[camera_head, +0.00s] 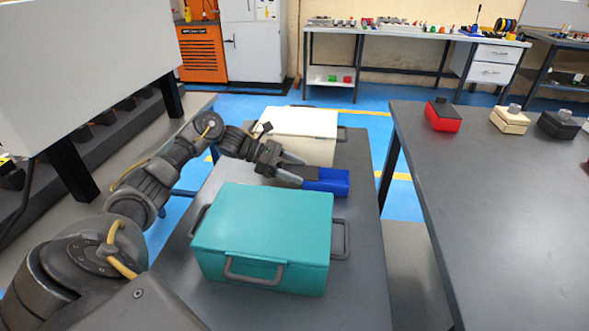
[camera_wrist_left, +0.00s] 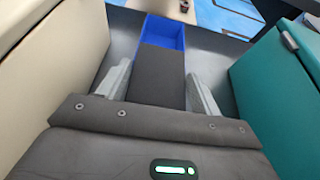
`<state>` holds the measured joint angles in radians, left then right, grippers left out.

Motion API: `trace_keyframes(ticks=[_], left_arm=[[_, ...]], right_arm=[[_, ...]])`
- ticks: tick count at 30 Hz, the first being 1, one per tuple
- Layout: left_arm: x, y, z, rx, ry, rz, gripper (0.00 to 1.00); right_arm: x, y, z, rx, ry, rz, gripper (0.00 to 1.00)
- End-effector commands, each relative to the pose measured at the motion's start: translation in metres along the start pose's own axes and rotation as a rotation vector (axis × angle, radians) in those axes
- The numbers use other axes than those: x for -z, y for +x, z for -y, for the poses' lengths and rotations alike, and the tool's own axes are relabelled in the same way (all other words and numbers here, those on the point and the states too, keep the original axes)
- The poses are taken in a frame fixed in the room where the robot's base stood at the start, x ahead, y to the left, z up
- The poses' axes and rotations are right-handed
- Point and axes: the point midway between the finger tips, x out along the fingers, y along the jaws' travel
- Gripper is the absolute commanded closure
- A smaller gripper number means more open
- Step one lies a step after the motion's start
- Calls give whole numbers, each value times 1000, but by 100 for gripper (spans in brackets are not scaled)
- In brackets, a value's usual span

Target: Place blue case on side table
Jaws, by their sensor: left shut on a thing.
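The blue case (camera_head: 328,183) lies between a cream case and a teal case over the grey side table (camera_head: 345,295). Part of its top is dark grey and part is blue. In the left wrist view the case (camera_wrist_left: 165,32) extends away from the gripper. My left gripper (camera_head: 296,176) is shut on the case, with its fingers (camera_wrist_left: 158,88) on either side of the dark part. I cannot tell whether the case's underside touches the table. My right gripper is not in view.
The teal case (camera_head: 262,230) with grey handles stands in front, and the cream case (camera_head: 300,130) stands behind. Another dark table (camera_head: 500,190) on the right holds a red box (camera_head: 442,119) and several other boxes. The side table's front is clear.

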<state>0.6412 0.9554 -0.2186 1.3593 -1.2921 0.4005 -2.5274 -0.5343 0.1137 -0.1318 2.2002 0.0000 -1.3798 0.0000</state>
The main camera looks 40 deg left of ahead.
Motion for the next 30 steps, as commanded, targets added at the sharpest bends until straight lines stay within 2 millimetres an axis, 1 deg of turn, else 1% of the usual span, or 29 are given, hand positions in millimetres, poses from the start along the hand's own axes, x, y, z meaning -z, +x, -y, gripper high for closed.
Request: trace_keyframes(ticks=[1,4,6,16,17,18,20,24,27,30], left_arm=[[0,0,0,0,1,0,33],[0,0,0,0,0,0,19],[0,0,0,0,0,0,13],[-2,-1,0,0,0,0,13],[-2,-2,0,-1,0,0,13],[0,-8,-1,-3,1,-2,13],[0,-18,-1,-3,1,-3,13],[0,-43,-1,-3,0,-3,13],[0,-58,-1,-2,0,-3,13],[0,-69,0,-1,0,-2,13]], right_arm=[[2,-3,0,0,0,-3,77],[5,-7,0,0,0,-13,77],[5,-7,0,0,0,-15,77],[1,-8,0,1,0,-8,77],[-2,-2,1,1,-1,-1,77],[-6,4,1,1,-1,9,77],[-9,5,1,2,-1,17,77],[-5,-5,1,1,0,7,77],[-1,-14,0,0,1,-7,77],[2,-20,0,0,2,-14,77]])
